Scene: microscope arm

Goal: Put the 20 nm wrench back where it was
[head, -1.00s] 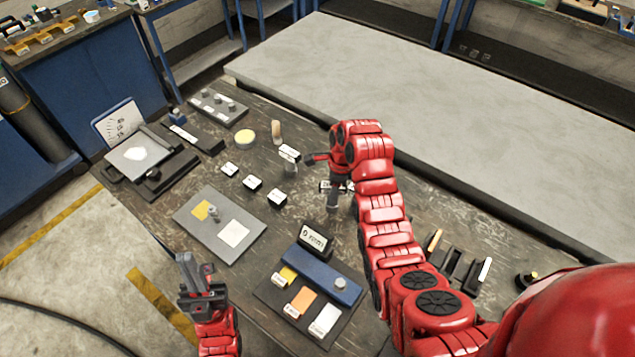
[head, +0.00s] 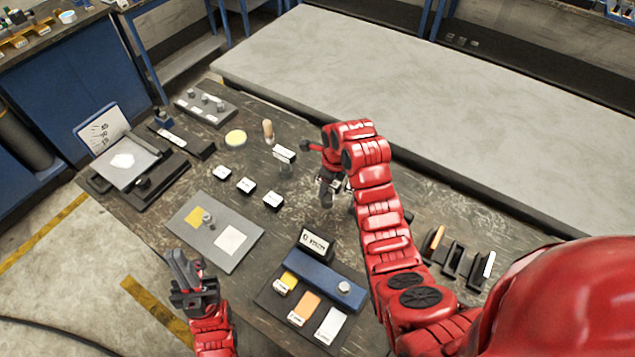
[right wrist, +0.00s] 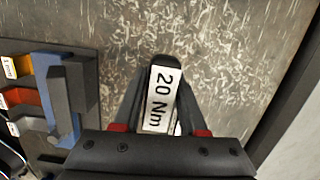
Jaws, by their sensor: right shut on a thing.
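The 20 Nm wrench shows in the right wrist view as a dark part with a white "20 Nm" label (right wrist: 160,98). It lies between the fingers of my right gripper (right wrist: 160,125), which is shut on it. In the head view my right gripper (head: 328,185) is over the middle of the dark table, right of the small labelled blocks. The wrench is mostly hidden there by the gripper and arm. My left gripper (head: 188,280) is empty at the table's front left edge, and its opening is unclear.
Labelled blocks (head: 246,186) stand left of my right gripper. A sign (head: 315,243) and blue bar (head: 322,277) stand in front. Black holders (head: 454,258) are on the right. A grey plate (head: 190,236) and scale (head: 124,160) are on the left. A grey slab (head: 420,90) lies behind.

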